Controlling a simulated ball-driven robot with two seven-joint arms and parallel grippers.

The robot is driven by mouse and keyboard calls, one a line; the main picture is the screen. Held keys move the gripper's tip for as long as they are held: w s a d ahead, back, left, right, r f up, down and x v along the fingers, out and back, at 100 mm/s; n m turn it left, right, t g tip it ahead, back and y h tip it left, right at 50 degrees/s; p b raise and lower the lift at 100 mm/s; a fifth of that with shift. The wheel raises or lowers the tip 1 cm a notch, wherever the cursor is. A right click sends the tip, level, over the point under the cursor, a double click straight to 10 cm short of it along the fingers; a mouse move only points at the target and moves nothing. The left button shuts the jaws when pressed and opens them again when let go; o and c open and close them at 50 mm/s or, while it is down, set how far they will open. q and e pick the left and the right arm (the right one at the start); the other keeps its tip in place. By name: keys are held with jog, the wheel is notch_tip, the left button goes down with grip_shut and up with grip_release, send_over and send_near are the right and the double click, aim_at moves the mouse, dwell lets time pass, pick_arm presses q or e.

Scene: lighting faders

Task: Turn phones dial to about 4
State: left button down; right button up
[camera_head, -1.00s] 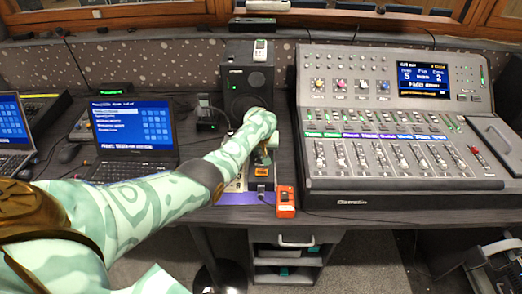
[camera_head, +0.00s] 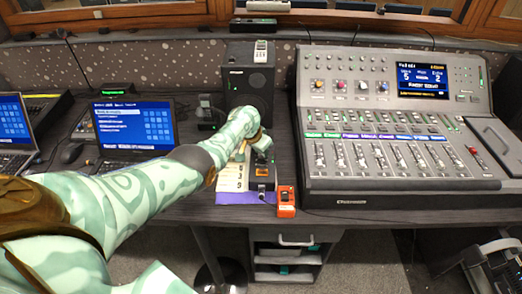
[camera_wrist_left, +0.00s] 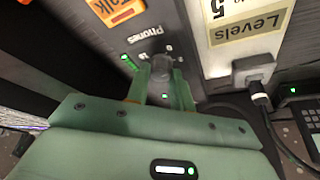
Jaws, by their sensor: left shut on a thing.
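The phones dial (camera_wrist_left: 161,66) is a small dark grey knob on a black box, with "Phones" printed beside it and scale marks around it. In the left wrist view, the two green fingers of my left gripper (camera_wrist_left: 160,80) stand on either side of the knob and are shut on it. The knob's pointer is not clear, so I cannot tell its setting. In the head view my left gripper (camera_head: 264,152) is over the far part of the black box (camera_head: 262,184), and the dial is hidden there. My right gripper is not in view.
An orange "Talk" button (camera_wrist_left: 116,10) is on the same box. A "Levels" paper (camera_wrist_left: 247,22) and a cable plug (camera_wrist_left: 253,70) lie close by. An orange device (camera_head: 286,202) stands right of the box, then the mixing console (camera_head: 400,184). A speaker (camera_head: 249,78) stands behind.

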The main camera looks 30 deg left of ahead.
pick_arm(q)
jog(key=m, duration=0.1)
jog(key=m+h+b, duration=0.1)
jog(key=m, duration=0.1)
jog(key=shift+a+f, duration=0.1)
jog(key=shift+f, duration=0.2)
jog(key=m+g+h+b, duration=0.1)
jog(key=m+b, duration=0.1)
jog(key=m, duration=0.1)
jog(key=shift+m+b, duration=0.3)
jog(key=shift+b, duration=0.1)
jog(key=m+b, duration=0.2)
jog(key=m+g+h+b, duration=0.1)
jog(key=m+b, duration=0.1)
jog(key=shift+w+a+f+g, duration=0.1)
jog(key=shift+g, duration=0.2)
jog(key=shift+r+m+g+h+b, duration=0.15)
jog(key=shift+m+g+b, duration=0.1)
jog(key=shift+m+b, duration=0.55)
jog(key=shift+r+m+g+h+b, duration=0.15)
jog(key=shift+m+g+b, duration=0.1)
jog(key=shift+m+b, duration=0.55)
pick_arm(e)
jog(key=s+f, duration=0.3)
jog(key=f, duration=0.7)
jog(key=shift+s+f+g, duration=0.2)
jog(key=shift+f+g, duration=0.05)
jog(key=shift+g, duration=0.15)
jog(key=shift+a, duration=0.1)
